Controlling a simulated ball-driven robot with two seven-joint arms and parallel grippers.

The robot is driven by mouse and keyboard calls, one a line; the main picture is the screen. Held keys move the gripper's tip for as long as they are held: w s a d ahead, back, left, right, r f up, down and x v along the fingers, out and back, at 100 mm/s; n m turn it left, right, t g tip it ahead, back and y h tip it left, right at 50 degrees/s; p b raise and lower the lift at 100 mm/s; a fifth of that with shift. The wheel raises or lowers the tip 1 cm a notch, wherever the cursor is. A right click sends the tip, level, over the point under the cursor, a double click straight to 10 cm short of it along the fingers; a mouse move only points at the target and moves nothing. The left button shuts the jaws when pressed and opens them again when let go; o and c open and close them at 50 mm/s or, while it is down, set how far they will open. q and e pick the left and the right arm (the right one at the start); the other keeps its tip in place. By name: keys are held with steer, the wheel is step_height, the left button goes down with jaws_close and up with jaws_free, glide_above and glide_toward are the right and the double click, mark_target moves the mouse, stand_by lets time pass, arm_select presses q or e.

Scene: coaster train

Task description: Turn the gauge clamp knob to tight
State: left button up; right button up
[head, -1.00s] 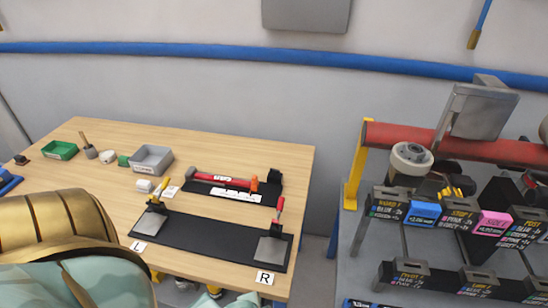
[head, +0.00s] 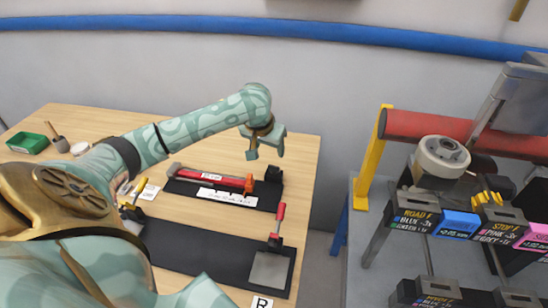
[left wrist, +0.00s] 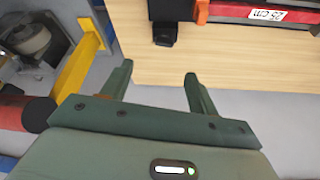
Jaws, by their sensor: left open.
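A red bar gauge (head: 216,178) with an orange slider (head: 249,184) lies on a black mat at the back right of the wooden table. A black block (head: 273,174) stands at its right end. I cannot single out the clamp knob or tell its setting. In the left wrist view the black block (left wrist: 163,22), orange slider (left wrist: 202,12) and red bar marked "25 cm" (left wrist: 266,14) show at the top. My left gripper (head: 266,150) is open and empty, above the table's back right edge. Its fingers (left wrist: 158,74) point towards the black block, apart from it. My right gripper is out of view.
To the right are a yellow post (head: 371,150), a red pipe (head: 400,124), a round grey device (head: 442,156) and labelled bins. A floor gap separates the two stations.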

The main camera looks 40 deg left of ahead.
arm_select(q)
steer(key=a, duration=0.1)
steer(key=b, duration=0.3)
glide_toward(274, 166)
steer(key=shift+n, duration=0.4)
steer(key=b+x, duration=0.3)
steer(key=x, duration=0.4)
steer(key=shift+f+b, duration=0.35)
steer(key=shift+b, duration=0.05)
steer(key=shift+w+a+f, duration=0.15)
steer(key=shift+w+f, duration=0.1)
steer(key=shift+f, duration=0.15)
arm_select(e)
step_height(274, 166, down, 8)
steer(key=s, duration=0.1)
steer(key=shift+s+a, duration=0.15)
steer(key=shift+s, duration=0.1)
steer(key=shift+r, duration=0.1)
arm_select(q)
steer(key=c, duration=1)
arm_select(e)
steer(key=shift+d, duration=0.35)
arm_select(q)
steer(key=shift+r, duration=0.1)
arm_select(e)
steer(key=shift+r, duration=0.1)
